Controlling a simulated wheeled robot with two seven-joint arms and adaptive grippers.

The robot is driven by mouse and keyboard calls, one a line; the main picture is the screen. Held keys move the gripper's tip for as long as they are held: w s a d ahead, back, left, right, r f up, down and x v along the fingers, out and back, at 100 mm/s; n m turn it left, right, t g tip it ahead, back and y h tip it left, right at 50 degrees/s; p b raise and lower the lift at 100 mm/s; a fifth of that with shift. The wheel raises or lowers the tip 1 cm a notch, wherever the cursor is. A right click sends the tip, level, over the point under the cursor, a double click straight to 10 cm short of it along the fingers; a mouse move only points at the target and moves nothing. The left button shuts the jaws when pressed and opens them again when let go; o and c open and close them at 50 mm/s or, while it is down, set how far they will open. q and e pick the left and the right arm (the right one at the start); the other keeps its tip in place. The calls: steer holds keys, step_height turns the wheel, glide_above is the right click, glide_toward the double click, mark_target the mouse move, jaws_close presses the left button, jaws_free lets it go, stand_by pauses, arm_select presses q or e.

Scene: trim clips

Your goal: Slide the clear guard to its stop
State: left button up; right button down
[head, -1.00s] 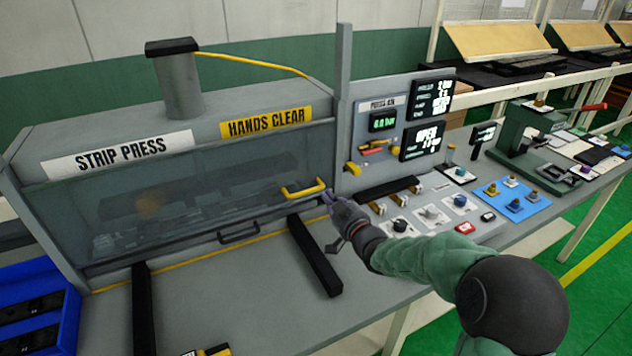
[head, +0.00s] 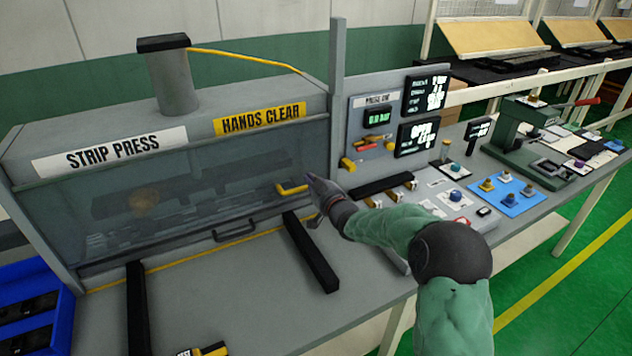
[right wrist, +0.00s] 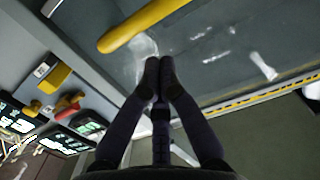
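The clear guard (head: 200,205) covers the front of the strip press, with dim parts visible behind it. A yellow handle (head: 291,188) sits at its right end and a black handle (head: 235,231) lies along its lower edge. My right gripper (head: 312,181) is at the right end of the yellow handle and hides part of it. In the right wrist view my fingers (right wrist: 160,68) are together with nothing between them. The yellow handle (right wrist: 145,24) passes just beyond the fingertips there; whether they touch it is unclear. My left gripper is out of view.
Two black rails (head: 311,253) (head: 137,305) stick out on the bench before the press. A grey post (head: 337,100) and control panel (head: 376,120) stand right of the guard. A blue bin (head: 62,335) is at left.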

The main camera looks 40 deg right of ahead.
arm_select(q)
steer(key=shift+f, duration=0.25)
arm_select(e)
steer(key=shift+w+f, duration=0.1)
steer(key=shift+f, duration=0.65)
arm_select(q)
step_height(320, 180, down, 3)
steer(key=b, duration=0.3)
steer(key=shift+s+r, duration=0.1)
arm_select(e)
step_height(320, 180, down, 3)
steer(key=shift+f, duration=0.15)
